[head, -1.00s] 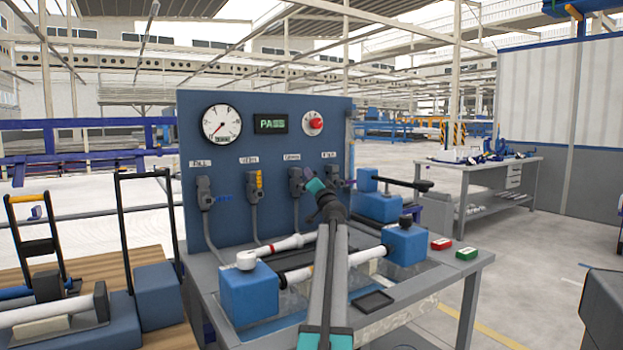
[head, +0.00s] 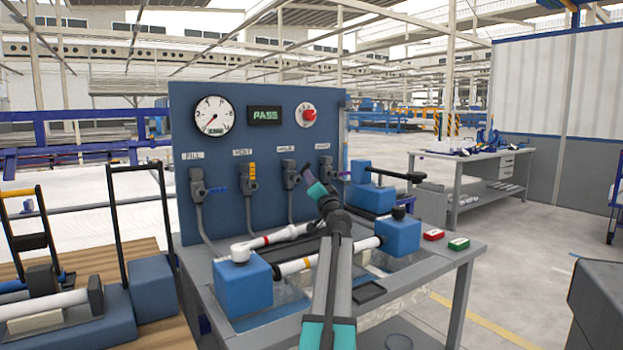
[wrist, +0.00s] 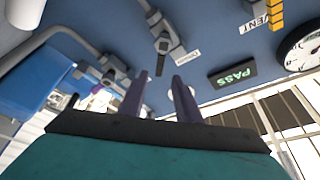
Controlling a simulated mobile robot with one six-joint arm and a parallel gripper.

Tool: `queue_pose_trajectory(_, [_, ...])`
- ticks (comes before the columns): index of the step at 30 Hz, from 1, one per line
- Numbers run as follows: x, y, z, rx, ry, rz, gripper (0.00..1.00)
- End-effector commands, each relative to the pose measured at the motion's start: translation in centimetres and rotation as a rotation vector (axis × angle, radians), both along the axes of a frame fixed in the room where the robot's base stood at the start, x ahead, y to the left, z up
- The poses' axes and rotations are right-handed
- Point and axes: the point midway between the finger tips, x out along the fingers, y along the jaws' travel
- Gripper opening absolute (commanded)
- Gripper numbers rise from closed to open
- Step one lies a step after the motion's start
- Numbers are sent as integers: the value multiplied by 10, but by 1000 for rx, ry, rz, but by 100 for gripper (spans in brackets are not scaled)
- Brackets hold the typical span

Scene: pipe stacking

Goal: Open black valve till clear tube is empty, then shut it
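The third valve (head: 290,174) from the left on the blue panel shows a dark handle, partly hidden by my gripper in the head view. In the wrist view that valve (wrist: 166,44) has a black lever (wrist: 160,64) pointing down in the picture. My gripper (wrist: 160,76) is open, its two purple fingers apart and the lever appearing between their tips in the picture. I cannot tell whether they touch it.
The panel holds a gauge (head: 214,115), a green PASS display (head: 264,115) and a red knob (head: 309,115). The blue-handled FILL valve (head: 198,187) and yellow-handled VENT valve (head: 251,178) stand left. Blue blocks (head: 243,285) and pipes lie on the bench.

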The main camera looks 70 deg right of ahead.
Motion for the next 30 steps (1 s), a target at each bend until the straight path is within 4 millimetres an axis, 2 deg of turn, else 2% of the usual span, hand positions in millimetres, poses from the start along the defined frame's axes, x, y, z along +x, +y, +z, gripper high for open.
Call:
queue_pose_trajectory(3, [-9,10,-4,0,0,-1,30])
queue_pose_trajectory(12, [-23,25,-9,0,-1,-2,30])
queue_pose_trajectory(25, [-26,27,-10,0,-1,-3,30])
queue_pose_trajectory(26, [-26,27,-10,0,-1,-3,27])
queue_pose_trajectory(30, [-26,27,-10,9,-11,0,3])
